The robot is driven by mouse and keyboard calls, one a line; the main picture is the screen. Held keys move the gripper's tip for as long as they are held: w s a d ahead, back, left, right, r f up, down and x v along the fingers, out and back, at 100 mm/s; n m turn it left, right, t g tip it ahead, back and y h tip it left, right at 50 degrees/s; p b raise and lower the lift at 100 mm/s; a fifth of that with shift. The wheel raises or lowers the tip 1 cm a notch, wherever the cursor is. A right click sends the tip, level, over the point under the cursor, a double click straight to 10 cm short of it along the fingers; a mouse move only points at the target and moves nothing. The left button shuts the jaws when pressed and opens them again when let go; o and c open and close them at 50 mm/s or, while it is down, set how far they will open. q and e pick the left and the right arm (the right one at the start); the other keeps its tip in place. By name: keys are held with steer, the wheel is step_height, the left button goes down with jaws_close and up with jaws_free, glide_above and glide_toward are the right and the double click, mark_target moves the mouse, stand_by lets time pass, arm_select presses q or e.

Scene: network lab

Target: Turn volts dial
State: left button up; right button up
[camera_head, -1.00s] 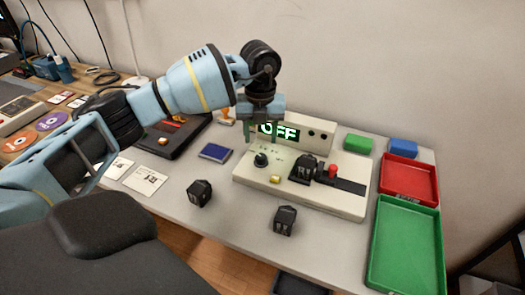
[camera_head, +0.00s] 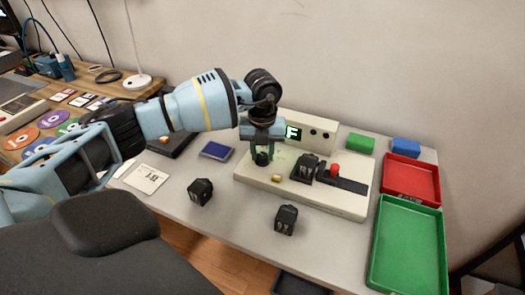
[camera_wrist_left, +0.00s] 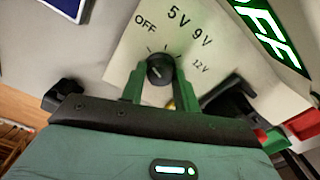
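The black volts dial (camera_head: 262,159) is on the left part of the cream tester box (camera_head: 335,199). In the left wrist view the dial (camera_wrist_left: 160,70) shows below printed marks OFF, 5V, 9V and 12V. My left gripper (camera_head: 263,153) is over the dial. Its two green fingers (camera_wrist_left: 156,82) are open, one on each side of the dial; whether they touch it I cannot tell. My right gripper is not in view.
A yellow button (camera_head: 278,178), a black adapter (camera_head: 306,168) and a red knob (camera_head: 335,169) are on the box. Two black adapters (camera_head: 201,191) (camera_head: 286,219) lie in front. Red (camera_head: 411,201) and green trays (camera_head: 375,262) stand right.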

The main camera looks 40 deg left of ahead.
arm_select(q)
steer(key=c, duration=0.5)
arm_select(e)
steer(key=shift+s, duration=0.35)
